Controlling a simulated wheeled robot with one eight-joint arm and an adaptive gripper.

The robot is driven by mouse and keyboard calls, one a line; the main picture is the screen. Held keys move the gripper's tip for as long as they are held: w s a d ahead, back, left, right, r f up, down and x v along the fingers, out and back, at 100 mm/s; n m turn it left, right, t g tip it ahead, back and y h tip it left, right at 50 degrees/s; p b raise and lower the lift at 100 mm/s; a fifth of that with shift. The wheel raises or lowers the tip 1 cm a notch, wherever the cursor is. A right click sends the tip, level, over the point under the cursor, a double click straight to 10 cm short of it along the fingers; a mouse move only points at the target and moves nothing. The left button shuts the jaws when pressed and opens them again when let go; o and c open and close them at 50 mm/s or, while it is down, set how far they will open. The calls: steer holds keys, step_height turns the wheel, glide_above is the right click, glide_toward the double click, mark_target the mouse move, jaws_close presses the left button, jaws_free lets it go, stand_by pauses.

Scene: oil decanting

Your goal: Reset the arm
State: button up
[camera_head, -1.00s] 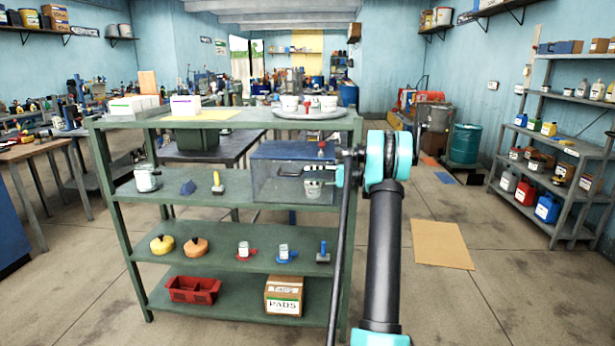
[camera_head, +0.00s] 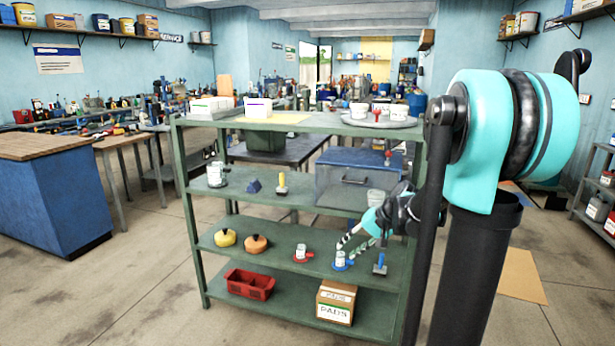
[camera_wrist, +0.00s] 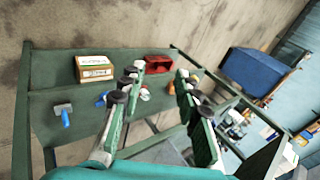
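My gripper (camera_head: 348,243) is out in front of the green shelf unit (camera_head: 290,271), low on its right side in the head view. In the wrist view its two green fingers (camera_wrist: 161,78) stand apart with nothing held between them. The gripper's wrist partly covers the area just below the cup.
On the third shelf are a yellow pot (camera_head: 225,238), an orange pot (camera_head: 256,243) and small cans on red and blue holders. A red tray (camera_head: 250,283) and a cardboard box (camera_head: 336,302) are below. A blue workbench (camera_head: 55,190) stands left; open floor lies between.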

steer(key=s+d+f+n+h, duration=0.1)
steer(key=s+d+f+h, duration=0.1)
steer(key=s, duration=0.5)
steer(key=s+d+f+n+h, duration=0.1)
steer(key=s+d+f+h, duration=0.1)
steer(key=s+f, duration=0.2)
steer(key=s+d+f+n+h, duration=0.1)
steer(key=s+d+f+h, duration=0.1)
steer(key=s, duration=0.8)
steer(key=shift+s+f+t+h, duration=0.2)
steer(key=shift+f+t+h, duration=0.15)
steer(key=shift+f, duration=0.4)
steer(key=shift+a, duration=0.1)
